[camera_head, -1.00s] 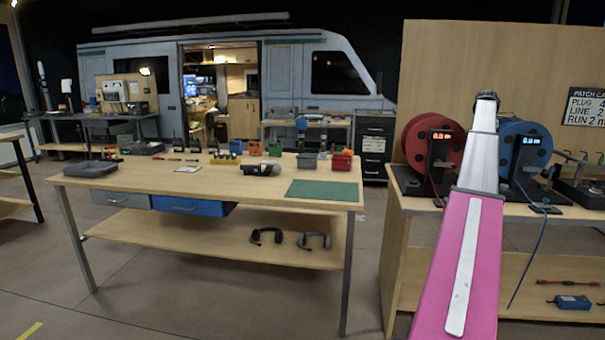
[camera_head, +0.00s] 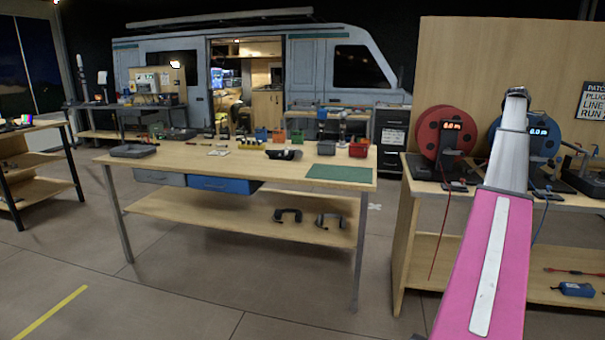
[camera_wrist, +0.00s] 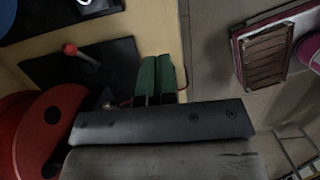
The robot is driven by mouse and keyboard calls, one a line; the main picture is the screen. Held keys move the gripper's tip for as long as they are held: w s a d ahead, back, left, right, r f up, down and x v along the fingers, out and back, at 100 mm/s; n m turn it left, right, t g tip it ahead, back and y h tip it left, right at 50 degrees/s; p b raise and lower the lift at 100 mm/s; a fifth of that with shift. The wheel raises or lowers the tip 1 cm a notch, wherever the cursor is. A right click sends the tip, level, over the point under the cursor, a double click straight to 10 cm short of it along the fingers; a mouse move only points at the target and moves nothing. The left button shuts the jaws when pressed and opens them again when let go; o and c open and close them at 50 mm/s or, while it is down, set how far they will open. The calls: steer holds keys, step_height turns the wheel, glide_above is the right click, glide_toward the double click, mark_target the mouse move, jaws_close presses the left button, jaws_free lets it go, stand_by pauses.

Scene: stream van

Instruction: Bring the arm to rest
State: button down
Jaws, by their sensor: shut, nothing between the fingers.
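My arm rises from the bottom right of the head view as a pink link (camera_head: 490,265) with a grey upper section (camera_head: 510,150). It stands in front of the right bench and partly covers the blue reel. My gripper's fingers are not clearly seen in the head view. In the wrist view my gripper (camera_wrist: 159,78) shows two green fingertips side by side, shut with nothing between them. Below them in that view are the bench's dark plates and the red reel (camera_wrist: 35,135), close to the left of the gripper; whether they touch cannot be told.
The right bench (camera_head: 400,240) carries a red reel (camera_head: 428,133) and a blue reel (camera_head: 550,145); a thin red cable (camera_head: 434,245) hangs down its front. A wooden workbench (camera_head: 240,168) with a green mat (camera_head: 339,173) stands mid-left. The floor (camera_head: 190,290) before it is clear.

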steer(key=s+a+f+m+y, duration=0.1)
steer(key=a+f+m, duration=0.2)
steer(key=a+f, duration=1.4)
steer(key=s+a+f+m, duration=0.25)
steer(key=a+f, duration=1.05)
steer(key=a, duration=0.8)
steer(key=s+a+f+m, duration=0.3)
steer(key=s+a+f, duration=0.3)
steer(key=s+a, duration=0.2)
steer(key=s+a+f+m+y, duration=0.1)
steer(key=s+a+f+m, duration=0.2)
steer(key=a, duration=1)
steer(key=s+a+f+m, duration=0.3)
steer(key=s+a+f, duration=0.5)
steer(key=s+a, duration=0.3)
steer(key=s, duration=0.3)
steer(key=shift+a+f+t, duration=0.15)
steer(key=shift+f+t, duration=0.15)
